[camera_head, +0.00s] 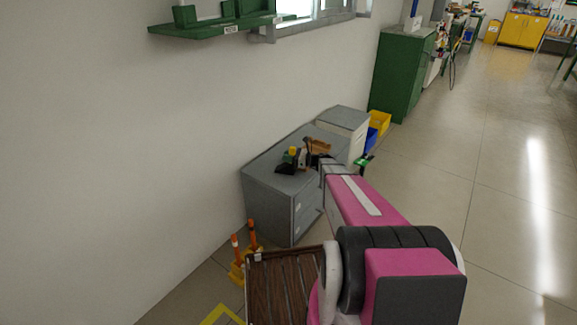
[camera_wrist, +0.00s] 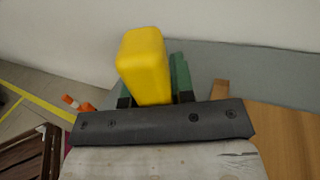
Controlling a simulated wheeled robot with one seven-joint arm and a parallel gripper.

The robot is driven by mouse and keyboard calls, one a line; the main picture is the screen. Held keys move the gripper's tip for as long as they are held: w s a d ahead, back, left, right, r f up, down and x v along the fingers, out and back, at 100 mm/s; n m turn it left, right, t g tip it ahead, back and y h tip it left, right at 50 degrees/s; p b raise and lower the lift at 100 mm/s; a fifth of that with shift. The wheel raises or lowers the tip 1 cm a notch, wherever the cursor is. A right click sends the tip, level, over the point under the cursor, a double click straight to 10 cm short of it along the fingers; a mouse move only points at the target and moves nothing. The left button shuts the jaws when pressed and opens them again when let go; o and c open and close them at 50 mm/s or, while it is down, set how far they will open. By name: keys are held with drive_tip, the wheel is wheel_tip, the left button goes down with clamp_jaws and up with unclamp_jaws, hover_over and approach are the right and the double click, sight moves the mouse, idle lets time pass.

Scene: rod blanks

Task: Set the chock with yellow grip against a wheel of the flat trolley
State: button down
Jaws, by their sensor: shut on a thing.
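The chock's yellow grip (camera_head: 292,151) shows above the grey cabinet's top in the head view. It is large in the wrist view (camera_wrist: 145,65), with dark finger parts on both sides. My gripper (camera_wrist: 155,98) is shut on this grip. I cannot tell whether the chock touches the cabinet. A brown slatted deck (camera_head: 285,285) at the bottom of the head view looks like the flat trolley; my arm partly covers it and no wheel shows.
The grey cabinet (camera_head: 268,203) stands against the wall, with a brown wooden thing (camera_head: 318,148) above its top. Orange-and-white posts (camera_head: 236,248) on yellow bases stand between cabinet and deck. Yellow floor tape (camera_head: 222,315) lies nearby. The floor at right is open.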

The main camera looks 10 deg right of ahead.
sight(290, 150)
drive_tip(key=shift+r, duration=0.5)
wheel_tip(290, 150, up, 4)
drive_tip(key=shift+s+f, duration=0.1)
drive_tip(key=shift+f, duration=0.1)
drive_tip(key=s+a+r, duration=0.5)
drive_tip(key=a+r, duration=0.1)
drive_tip(key=a, duration=0.4)
drive_tip(key=s+d+r+m+t+h, duration=0.2)
drive_tip(key=s+d+r+m+t, duration=0.15)
drive_tip(key=s+d+r, duration=1)
drive_tip(key=w+a+f+t+h, duration=0.2)
drive_tip(key=w+a+f, duration=1)
drive_tip(key=a+f, duration=0.1)
drive_tip(key=shift+m, duration=0.45)
drive_tip(key=w+d+f, duration=0.2)
drive_tip(key=d, duration=0.1)
drive_tip(key=w+d+f, duration=0.2)
drive_tip(key=d, duration=0.1)
drive_tip(key=w+d+f, duration=0.2)
drive_tip(key=d+f, duration=0.1)
drive_tip(key=shift+w+d, duration=0.1)
drive_tip(key=shift+w, duration=0.05)
drive_tip(key=shift+f, duration=1.95)
drive_tip(key=shift+f, duration=0.15)
